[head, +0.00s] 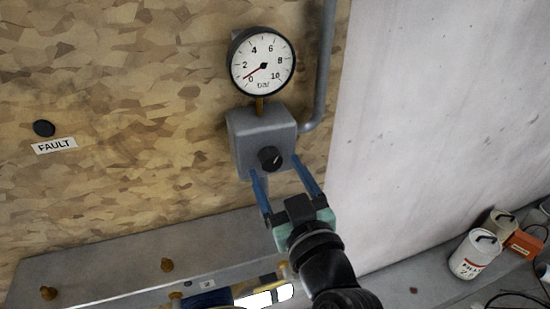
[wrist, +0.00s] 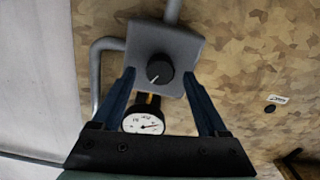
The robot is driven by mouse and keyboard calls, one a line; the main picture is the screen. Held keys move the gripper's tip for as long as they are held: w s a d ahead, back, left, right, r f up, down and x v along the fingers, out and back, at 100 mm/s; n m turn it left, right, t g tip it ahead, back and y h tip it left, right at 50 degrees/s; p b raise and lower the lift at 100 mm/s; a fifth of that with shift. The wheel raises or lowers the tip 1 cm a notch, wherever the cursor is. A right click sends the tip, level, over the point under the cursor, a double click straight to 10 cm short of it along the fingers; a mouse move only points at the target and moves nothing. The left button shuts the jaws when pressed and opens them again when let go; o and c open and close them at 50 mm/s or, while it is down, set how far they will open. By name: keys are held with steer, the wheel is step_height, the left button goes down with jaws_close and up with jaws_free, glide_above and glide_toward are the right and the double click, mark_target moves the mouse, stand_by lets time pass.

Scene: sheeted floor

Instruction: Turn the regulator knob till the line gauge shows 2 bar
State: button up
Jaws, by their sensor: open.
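The round white gauge (head: 263,62) is marked in bar from 0 to 10. Its red needle points lower left, between 0 and 2 and nearer 0. Below it is a grey regulator box (head: 246,138) with a black knob (head: 270,158) on its front. The knob's pale mark points to the upper right in the head view. My gripper (head: 275,166) is open, its blue fingers reaching toward the box on either side of the knob. In the wrist view the knob (wrist: 159,69) sits between the fingertips with gaps on both sides.
A grey pipe (head: 326,70) runs down to the box's right side. A black button and FAULT label (head: 54,146) are at left. A metal ledge (head: 125,262) with brass fittings lies below. A white can (head: 473,255) and boxes stand lower right.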

steer(key=shift+x, duration=0.8)
steer(key=shift+c, duration=0.3)
jaws_close()
